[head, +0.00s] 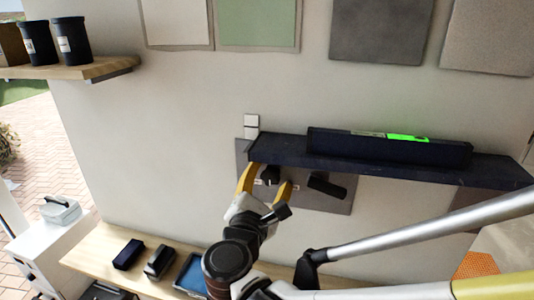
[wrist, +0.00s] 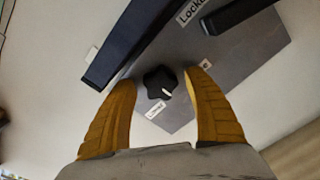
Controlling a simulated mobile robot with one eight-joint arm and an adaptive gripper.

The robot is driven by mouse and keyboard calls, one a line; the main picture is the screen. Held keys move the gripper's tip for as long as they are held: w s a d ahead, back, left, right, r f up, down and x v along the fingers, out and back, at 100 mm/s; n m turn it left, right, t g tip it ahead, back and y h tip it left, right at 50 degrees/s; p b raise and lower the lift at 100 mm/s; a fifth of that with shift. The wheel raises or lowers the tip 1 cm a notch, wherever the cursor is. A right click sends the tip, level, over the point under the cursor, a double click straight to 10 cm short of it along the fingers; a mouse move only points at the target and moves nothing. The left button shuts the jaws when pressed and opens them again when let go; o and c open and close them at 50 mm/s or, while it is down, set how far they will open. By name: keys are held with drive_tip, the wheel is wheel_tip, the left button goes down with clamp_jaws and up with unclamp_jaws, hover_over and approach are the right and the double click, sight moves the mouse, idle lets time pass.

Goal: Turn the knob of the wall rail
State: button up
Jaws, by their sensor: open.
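The knob is black and lobed with a white pointer mark. It sits on a grey wall plate (head: 330,203) under the dark blue wall rail (head: 285,147). In the wrist view the knob (wrist: 158,78) lies between the yellow fingers of my gripper (wrist: 162,88), with a visible gap on each side; its pointer is toward the lower right. In the head view my gripper (head: 268,180) is open around the knob (head: 270,174), which is partly hidden. Small white labels (wrist: 155,108) are beside the knob, one partly covered by a finger.
A black lever handle (head: 327,185) is on the same plate, right of the knob, near a label reading "Locke…". A dark bar with a lit green strip (head: 407,138) lies on the rail. A wooden bench (head: 100,250) with tools is below. Tile samples hang above.

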drive_tip(key=c, duration=1.2)
drive_tip(key=m, duration=0.4)
drive_tip(key=shift+m+b, duration=0.35)
drive_tip(key=shift+m, duration=0.05)
drive_tip(key=o, duration=1.2)
drive_tip(key=shift+s, duration=0.1)
drive_tip(key=v, duration=1.2)
